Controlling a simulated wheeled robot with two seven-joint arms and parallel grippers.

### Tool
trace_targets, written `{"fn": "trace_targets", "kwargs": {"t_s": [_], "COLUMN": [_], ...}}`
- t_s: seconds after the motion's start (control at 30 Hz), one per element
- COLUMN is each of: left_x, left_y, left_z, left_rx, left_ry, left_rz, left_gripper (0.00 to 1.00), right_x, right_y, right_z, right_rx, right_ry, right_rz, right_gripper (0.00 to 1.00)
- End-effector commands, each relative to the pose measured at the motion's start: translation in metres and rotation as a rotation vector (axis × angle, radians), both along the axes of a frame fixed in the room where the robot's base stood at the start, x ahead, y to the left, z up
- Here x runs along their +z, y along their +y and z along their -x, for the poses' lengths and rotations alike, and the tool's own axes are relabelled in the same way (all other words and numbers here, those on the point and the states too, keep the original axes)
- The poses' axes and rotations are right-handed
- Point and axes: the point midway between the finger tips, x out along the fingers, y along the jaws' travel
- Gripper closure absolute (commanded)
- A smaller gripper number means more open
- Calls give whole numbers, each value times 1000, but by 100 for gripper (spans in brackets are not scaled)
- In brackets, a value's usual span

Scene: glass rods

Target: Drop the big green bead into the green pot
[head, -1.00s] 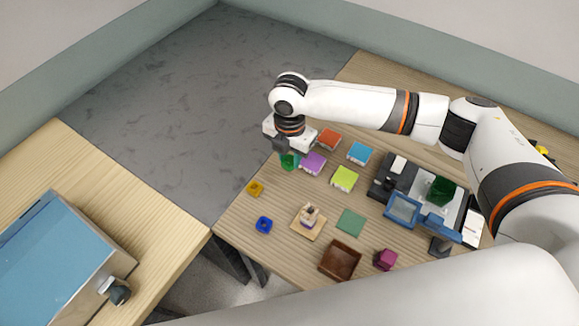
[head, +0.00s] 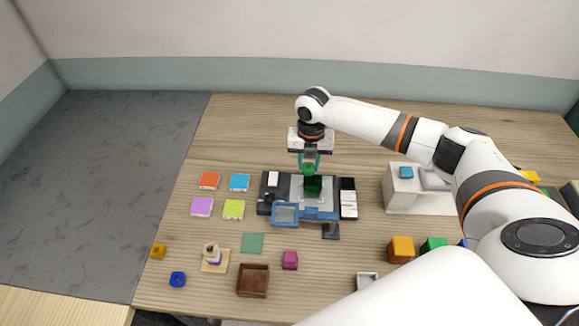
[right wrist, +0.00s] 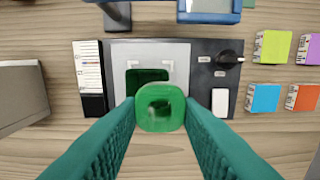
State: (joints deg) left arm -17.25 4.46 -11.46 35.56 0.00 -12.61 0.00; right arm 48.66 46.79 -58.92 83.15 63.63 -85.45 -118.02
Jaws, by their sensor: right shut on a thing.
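The big green bead (right wrist: 160,112), with a hole through its middle, is held between the fingertips of my right gripper (head: 310,159). The gripper is shut on it, one finger on each side in the right wrist view. In the head view the bead (head: 308,169) hangs just above the green pot (head: 314,188), which stands on the pale plate of a dark device. In the right wrist view the dark square pot (right wrist: 146,78) shows behind the bead, partly hidden by it. My left gripper is out of view.
The device has a blue-framed part (head: 285,214) in front. Orange, blue, purple (head: 202,207) and lime blocks stand left of it. A brown tray (head: 252,281), magenta piece (head: 290,260) and green mat (head: 252,243) lie in front. A white box (head: 402,193) stands right.

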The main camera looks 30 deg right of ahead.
Motion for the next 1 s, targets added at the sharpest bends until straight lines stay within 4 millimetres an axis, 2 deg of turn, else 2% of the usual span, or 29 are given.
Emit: {"fn": "trace_targets", "kwargs": {"t_s": [0.1,0.37,0.77,1.0], "left_x": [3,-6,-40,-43], "left_y": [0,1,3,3], "left_z": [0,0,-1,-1], "left_rx": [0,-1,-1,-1], "left_ry": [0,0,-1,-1], "left_rz": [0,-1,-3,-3], "left_gripper": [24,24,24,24], "right_x": [2,-6,-34,-49], "right_y": [-8,-11,-11,-10], "right_z": [1,1,1,1], "right_rx": [9,12,13,12], "right_ry": [-1,-1,-1,0], "right_rz": [3,4,6,4], "right_gripper": [90,90,90,90]}}
